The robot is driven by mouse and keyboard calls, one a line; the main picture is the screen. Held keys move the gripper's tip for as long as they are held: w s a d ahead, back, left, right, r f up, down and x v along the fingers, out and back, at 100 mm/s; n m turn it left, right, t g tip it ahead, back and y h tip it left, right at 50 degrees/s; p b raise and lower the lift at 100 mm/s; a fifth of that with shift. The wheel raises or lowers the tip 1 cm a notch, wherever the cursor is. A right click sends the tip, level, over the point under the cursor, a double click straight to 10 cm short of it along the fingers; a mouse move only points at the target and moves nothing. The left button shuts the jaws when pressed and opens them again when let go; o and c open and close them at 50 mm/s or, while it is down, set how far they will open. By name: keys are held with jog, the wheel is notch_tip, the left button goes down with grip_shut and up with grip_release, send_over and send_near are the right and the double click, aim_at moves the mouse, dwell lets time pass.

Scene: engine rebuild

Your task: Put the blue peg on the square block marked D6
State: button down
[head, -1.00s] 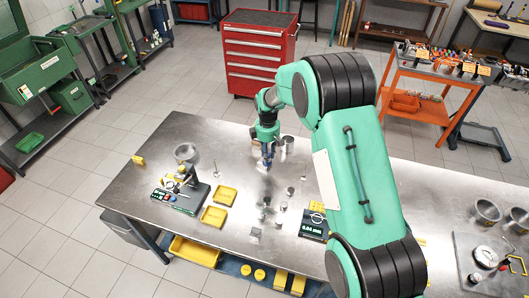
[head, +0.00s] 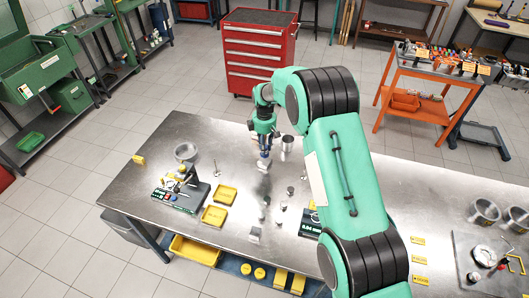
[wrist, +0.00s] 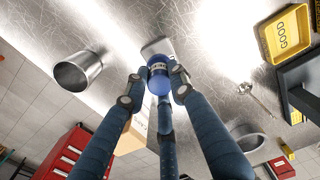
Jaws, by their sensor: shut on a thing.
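My gripper (head: 264,147) is over the middle-left part of the steel table. In the wrist view my gripper (wrist: 158,80) has its dark fingers closed around the blue peg (wrist: 159,76), with the peg's round blue end and a printed pale band showing. The peg also shows as a small blue patch (head: 265,153) under the gripper in the head view. A pale square block (wrist: 156,47) is just beyond the peg, partly hidden by it; in the head view the block (head: 262,166) is below the gripper. I cannot read its mark or tell whether the peg touches it.
A metal cup (wrist: 78,71) stands close beside the gripper. A yellow GOOD tray (wrist: 287,33), a valve (wrist: 258,97) and a metal ring (wrist: 247,136) are on the other side. Several small parts (head: 283,206) stand nearer the front edge. A red tool cabinet (head: 259,54) is behind the table.

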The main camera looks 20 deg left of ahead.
jog(key=shift+f, duration=1.65)
jog(key=shift+f, duration=0.15)
jog(key=c, duration=1.5)
grip_release()
jog(key=shift+o, duration=0.2)
notch_tip(320, 180, up, 12)
jog(key=shift+r+b, duration=0.15)
jog(key=shift+b, duration=0.15)
